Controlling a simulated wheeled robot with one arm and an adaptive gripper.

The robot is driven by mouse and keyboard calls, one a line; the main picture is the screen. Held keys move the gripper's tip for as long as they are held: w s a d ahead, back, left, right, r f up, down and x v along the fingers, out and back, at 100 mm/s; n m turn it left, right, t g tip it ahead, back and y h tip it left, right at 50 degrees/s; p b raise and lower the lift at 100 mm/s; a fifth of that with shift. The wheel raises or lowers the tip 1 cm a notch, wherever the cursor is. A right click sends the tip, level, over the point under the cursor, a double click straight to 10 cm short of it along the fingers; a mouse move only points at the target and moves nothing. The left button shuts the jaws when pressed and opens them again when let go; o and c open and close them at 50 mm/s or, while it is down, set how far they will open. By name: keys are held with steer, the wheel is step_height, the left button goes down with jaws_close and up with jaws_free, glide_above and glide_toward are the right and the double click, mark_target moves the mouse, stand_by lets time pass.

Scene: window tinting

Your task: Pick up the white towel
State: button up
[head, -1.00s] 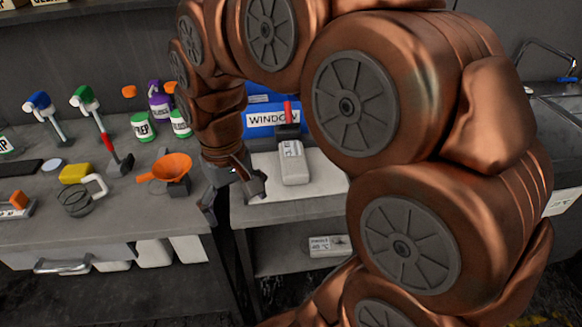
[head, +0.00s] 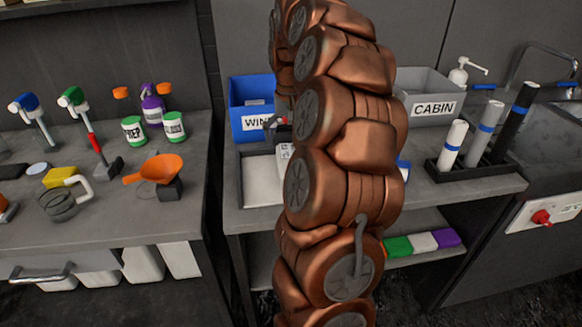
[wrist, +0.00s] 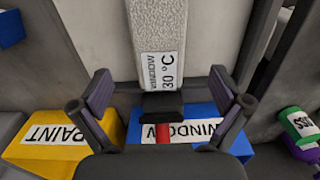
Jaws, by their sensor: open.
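The white towel (head: 421,241) appears to be the white folded piece on the lower shelf in the head view. It lies between a green folded piece (head: 397,246) and a purple one (head: 446,237). My gripper (wrist: 160,80) is open in the wrist view, its two fingers spread wide. A pale device (wrist: 160,40) with a "30°C WINDOW" label shows beyond and between the fingers, with a black and red tool end below it; neither looks gripped. In the head view my gripper is hidden behind my arm. The towel does not show in the wrist view.
A blue WINDOW bin (head: 250,95) and a grey CABIN bin (head: 425,95) stand on the bench above the shelf. A rack of rolls (head: 475,165) stands at right. A yellow PAINT bin (wrist: 48,140) shows in the wrist view. The left counter holds bottles and tools.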

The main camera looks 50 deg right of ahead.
steer(key=shift+d+f+p, duration=0.1)
steer(key=shift+f+p, duration=0.7)
steer(key=shift+f, duration=2.85)
steer(key=shift+c, duration=0.4)
steer(key=c, duration=1.2)
